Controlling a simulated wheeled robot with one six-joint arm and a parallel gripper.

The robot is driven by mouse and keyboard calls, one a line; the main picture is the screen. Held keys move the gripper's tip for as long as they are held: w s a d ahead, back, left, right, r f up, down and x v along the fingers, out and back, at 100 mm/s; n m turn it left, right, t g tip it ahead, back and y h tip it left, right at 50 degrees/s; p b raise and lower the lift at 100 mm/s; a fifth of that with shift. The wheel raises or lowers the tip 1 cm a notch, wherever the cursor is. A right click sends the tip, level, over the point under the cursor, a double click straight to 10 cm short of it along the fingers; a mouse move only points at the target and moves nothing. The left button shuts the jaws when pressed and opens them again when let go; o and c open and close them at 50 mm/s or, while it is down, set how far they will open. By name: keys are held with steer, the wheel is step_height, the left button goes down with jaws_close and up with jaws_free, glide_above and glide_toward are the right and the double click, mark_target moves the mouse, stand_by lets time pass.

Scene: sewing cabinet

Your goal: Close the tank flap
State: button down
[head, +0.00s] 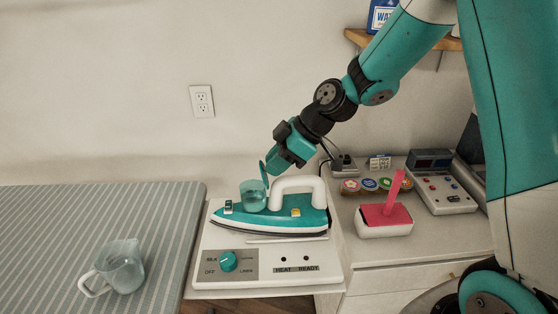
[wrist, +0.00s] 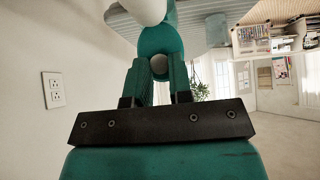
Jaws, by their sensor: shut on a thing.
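The white and teal iron (head: 290,222) rests on its white station, with a clear teal water tank (head: 253,197) near its front. The tank flap (head: 264,174) stands raised, nearly upright, at the tank's right edge. My gripper (head: 273,165) reaches down from the upper right and is shut on the flap. In the wrist view my gripper's two teal fingers (wrist: 160,82) point toward a teal shape; the exact contact is hard to make out.
The station (head: 205,270) has a teal dial (head: 229,261). A clear jug (head: 119,267) stands on the striped ironing board (head: 40,235) at left. A pink-topped block (head: 385,217), several round badges and a control box (head: 440,185) are at right. A wall outlet (head: 201,101) is behind.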

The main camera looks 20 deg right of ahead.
mark_target(261, 163)
steer(key=shift+w+a+r+g+h+p, duration=0.1)
steer(key=shift+a+r+g+h+p, duration=0.1)
steer(key=shift+a+h+p, duration=0.25)
steer(key=shift+w+a+r+g+h+p, duration=0.15)
steer(key=shift+a+h, duration=0.15)
steer(key=shift+h, duration=0.35)
steer(key=h, duration=0.1)
steer(key=a+g+h+p, duration=0.1)
steer(key=shift+w+a+h+p, duration=0.2)
steer(key=shift+a+h+p, duration=0.1)
steer(key=shift+h, duration=0.1)
steer(key=a+f+g+h+p, duration=0.1)
steer(key=h+p, duration=0.2)
steer(key=p, duration=0.1)
steer(key=w+a+f+g+h+p, duration=0.1)
steer(key=a+h+p, duration=0.1)
steer(key=h+p, duration=0.1)
steer(key=a+f+g+h+p, duration=0.1)
steer(key=h+p, duration=0.2)
steer(key=p, duration=0.2)
steer(key=shift+w+a+f+h, duration=0.15)
steer(key=shift+f+h, duration=0.15)
steer(key=shift+f, duration=0.1)
steer(key=c, duration=1)
jaws_free()
